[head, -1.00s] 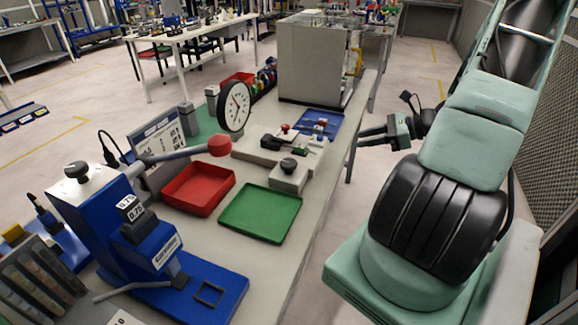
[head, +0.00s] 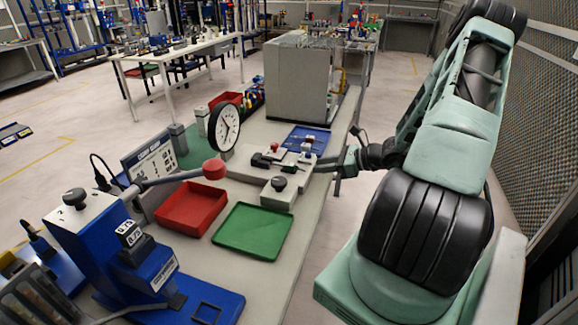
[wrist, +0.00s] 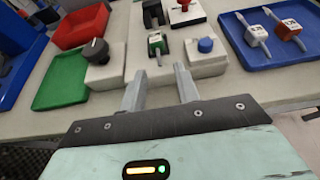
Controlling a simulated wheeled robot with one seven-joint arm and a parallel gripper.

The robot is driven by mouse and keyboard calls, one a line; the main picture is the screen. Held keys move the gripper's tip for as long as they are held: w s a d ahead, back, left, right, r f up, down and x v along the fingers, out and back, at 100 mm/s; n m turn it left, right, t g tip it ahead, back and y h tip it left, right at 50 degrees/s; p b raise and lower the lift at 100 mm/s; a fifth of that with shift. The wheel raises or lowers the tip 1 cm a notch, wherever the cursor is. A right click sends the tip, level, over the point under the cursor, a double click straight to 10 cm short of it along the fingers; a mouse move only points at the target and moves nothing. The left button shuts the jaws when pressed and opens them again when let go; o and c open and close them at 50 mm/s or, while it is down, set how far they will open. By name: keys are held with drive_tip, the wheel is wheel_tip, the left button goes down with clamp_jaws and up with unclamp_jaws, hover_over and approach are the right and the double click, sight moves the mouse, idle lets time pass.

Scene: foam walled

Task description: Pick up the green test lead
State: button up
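The green test lead (wrist: 155,43) shows in the wrist view as a small green block with a pale label and a thin grey stem pointing toward me. It sits on a pale fixture (wrist: 165,72) at the table's near edge. My gripper (wrist: 160,88) is open and empty, its two fingers apart and pointing at the fixture, with the lead ahead between them in the picture. In the head view my gripper (head: 328,163) is at the table's right edge beside the fixture; the lead is too small to make out surely there.
A blue button (wrist: 206,45) stands right of the lead, a black knob (wrist: 96,50) left. A black block (wrist: 153,14) and a red-topped part (wrist: 184,6) are behind. A blue tray (wrist: 263,61) holds white and red leads. Green (head: 232,241) and red (head: 178,216) trays lie nearby.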

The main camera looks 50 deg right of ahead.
sight(301, 169)
drive_tip(key=p+x, duration=0.1)
drive_tip(key=x, duration=0.4)
drive_tip(key=shift+a+p, duration=0.15)
drive_tip(key=shift+p, duration=0.15)
drive_tip(key=shift+c, duration=0.3)
clamp_jaws()
wheel_tip(301, 169, up, 10)
drive_tip(key=b, duration=0.1)
